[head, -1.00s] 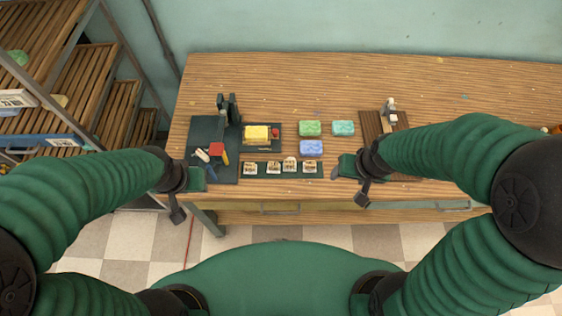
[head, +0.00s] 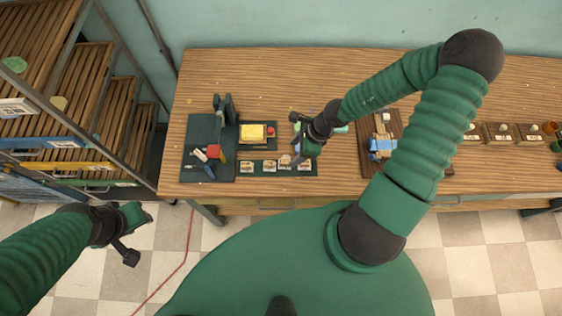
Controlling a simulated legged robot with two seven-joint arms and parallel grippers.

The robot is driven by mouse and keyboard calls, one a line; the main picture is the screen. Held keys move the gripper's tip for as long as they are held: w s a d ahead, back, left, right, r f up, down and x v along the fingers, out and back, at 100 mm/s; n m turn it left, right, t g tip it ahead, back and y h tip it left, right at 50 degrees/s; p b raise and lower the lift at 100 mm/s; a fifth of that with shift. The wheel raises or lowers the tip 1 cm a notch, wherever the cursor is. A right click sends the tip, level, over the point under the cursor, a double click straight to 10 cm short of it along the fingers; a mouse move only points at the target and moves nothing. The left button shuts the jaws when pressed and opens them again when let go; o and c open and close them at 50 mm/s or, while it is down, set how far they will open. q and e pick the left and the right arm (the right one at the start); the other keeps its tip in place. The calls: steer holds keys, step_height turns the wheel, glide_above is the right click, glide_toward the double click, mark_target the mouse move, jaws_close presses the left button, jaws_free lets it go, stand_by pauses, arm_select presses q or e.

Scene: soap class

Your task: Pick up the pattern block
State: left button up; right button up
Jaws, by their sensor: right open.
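Several small pale blocks with dark markings stand in a row on a dark green strip (head: 312,172) near the table's front edge. They include a far-left block (head: 247,167), a middle block (head: 269,166), one set slightly farther back (head: 285,160) and a right one (head: 305,166). I take these as the pattern blocks. My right gripper (head: 300,154) is open and empty, over the right end of the row. Whether it touches a block is unclear. My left gripper (head: 132,232) is off the table over the floor at the left; its jaw state is unclear.
A yellow soap slab (head: 252,132) lies on a dark tray beside a dark mat (head: 200,130) with tools. A wooden board (head: 367,130) with a blue item (head: 382,147) is at the right. Small boxes (head: 500,133) stand farther right. A shelf rack (head: 75,110) is at the left.

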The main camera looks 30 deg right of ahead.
mark_target(286, 161)
steer(key=b+x, duration=0.2)
steer(key=x, duration=0.3)
steer(key=shift+f, duration=0.1)
steer(key=shift+w+f+b, duration=0.15)
steer(key=shift+f+b, duration=0.2)
steer(key=shift+f, duration=0.3)
steer(key=f+b, duration=0.1)
steer(key=f, duration=0.3)
steer(key=shift+w+a+b, duration=0.1)
steer(key=shift+w+b, duration=0.25)
steer(key=shift+w, duration=0.05)
steer(key=shift+w+a+f, duration=0.1)
steer(key=shift+w+f, duration=0.05)
steer(key=shift+f, duration=0.05)
steer(key=shift+a+r, duration=0.1)
steer(key=shift+a, duration=0.25)
steer(key=shift+c, duration=0.9)
steer(key=c, duration=0.5)
arm_select(q)
steer(key=x, duration=0.2)
steer(key=s+x, duration=0.1)
steer(key=x, duration=0.2)
steer(key=shift+d+f, duration=0.15)
steer(key=shift+f, duration=0.3)
arm_select(e)
steer(key=shift+d, duration=0.2)
jaws_close()
